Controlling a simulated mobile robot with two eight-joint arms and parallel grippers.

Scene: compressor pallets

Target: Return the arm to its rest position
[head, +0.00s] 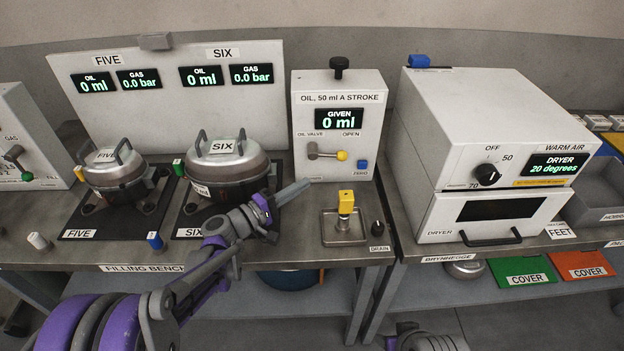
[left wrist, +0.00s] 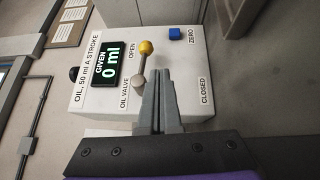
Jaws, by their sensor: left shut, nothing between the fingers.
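My left arm comes in from the lower left in the head view, purple and grey. Its gripper (head: 300,188) is shut and empty, in front of the oil box (head: 339,115) and just right of compressor SIX (head: 226,170). In the left wrist view the shut fingers (left wrist: 158,76) point at the oil box (left wrist: 95,105), near the yellow-tipped valve lever (left wrist: 141,68). The picture does not settle whether they touch it. The lever (head: 327,153) lies sideways in the head view, towards OPEN. My right gripper is not in view.
Compressor FIVE (head: 113,172) stands left of SIX on the filling bench (head: 285,254). A drain tray (head: 330,236) with a yellow-topped fitting (head: 346,203) sits right of my gripper. The dryer (head: 490,140) stands further right. Green (head: 522,271) and orange (head: 584,265) covers lie on the lower shelf.

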